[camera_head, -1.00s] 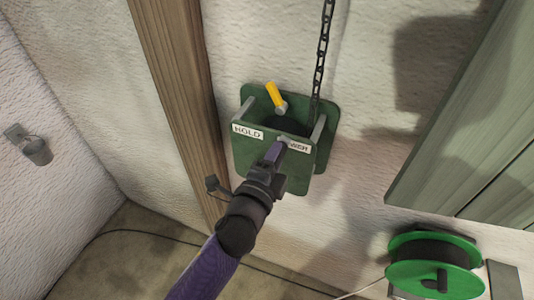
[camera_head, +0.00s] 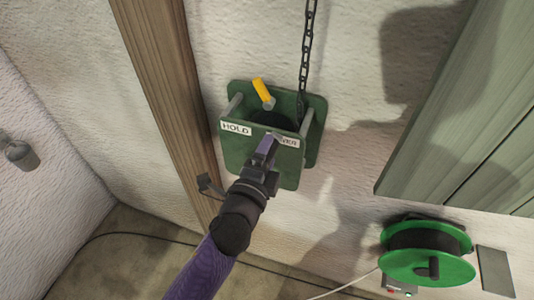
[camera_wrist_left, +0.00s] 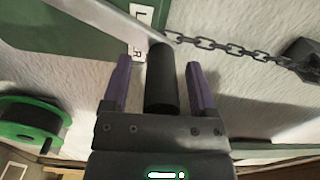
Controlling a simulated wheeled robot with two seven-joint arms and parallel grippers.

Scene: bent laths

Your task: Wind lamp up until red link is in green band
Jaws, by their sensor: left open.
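The green winch (camera_head: 235,150) is on the white wall, with HOLD and a partly covered second label on its front plate and a yellow lever (camera_head: 262,90) on top. A dark chain (camera_head: 306,50) runs up from it and also shows in the left wrist view (camera_wrist_left: 230,47). My left gripper (camera_head: 268,147) is at the front of the winch. In the left wrist view its purple fingers stand open on either side of a black crank handle (camera_wrist_left: 161,80), with a grey crank arm (camera_wrist_left: 125,20) behind. The lamp, red link and green band are not in view.
A wooden post (camera_head: 165,85) stands left of the winch. A green cable reel (camera_head: 428,268) is at lower right, below grey-green boards (camera_head: 470,120). A grey fitting (camera_head: 18,153) is on the left wall. A thin cable lies along the floor.

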